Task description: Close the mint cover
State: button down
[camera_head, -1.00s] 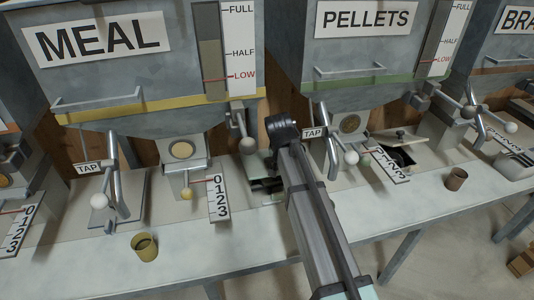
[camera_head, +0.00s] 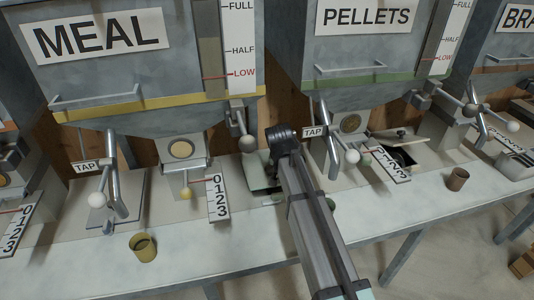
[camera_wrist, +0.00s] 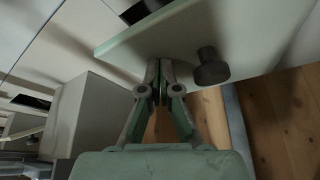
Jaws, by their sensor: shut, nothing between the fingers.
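The mint cover (camera_head: 258,172) is a pale green plate on the bench between the meal and pellets dispensers, left of my arm. It lies over most of a dark opening, with a dark strip showing at its front edge. In the wrist view the cover (camera_wrist: 180,35) spans the top with a dark round knob (camera_wrist: 211,67). My gripper (camera_wrist: 159,66) is shut and empty, its fingertips at the cover's edge beside the knob; I cannot tell whether they touch. In the head view my arm hides the fingers and part of the cover.
Pellets' tap (camera_head: 333,150) stands close on the right. Another hatch (camera_head: 401,155) has a propped cover.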

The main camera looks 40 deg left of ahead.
jog(key=shift+s+d+f+b, duration=0.15)
jog(key=shift+f+b, duration=0.2)
jog(key=shift+f, duration=0.65)
jog(key=shift+d+f+b, duration=0.1)
jog(key=shift+f+b, duration=0.2)
jog(key=shift+f, duration=0.7)
jog(key=shift+s+d+r+p, duration=0.75)
jog(key=shift+d+r, duration=0.1)
jog(key=shift+d, duration=0.25)
jog(key=shift+s+d+r+p, duration=0.75)
jog(key=shift+d+r, duration=0.15)
jog(key=shift+d, duration=0.2)
jog(key=shift+s+d+r+p, duration=0.75)
jog(key=shift+d+r, duration=0.1)
jog(key=shift+d, duration=0.25)
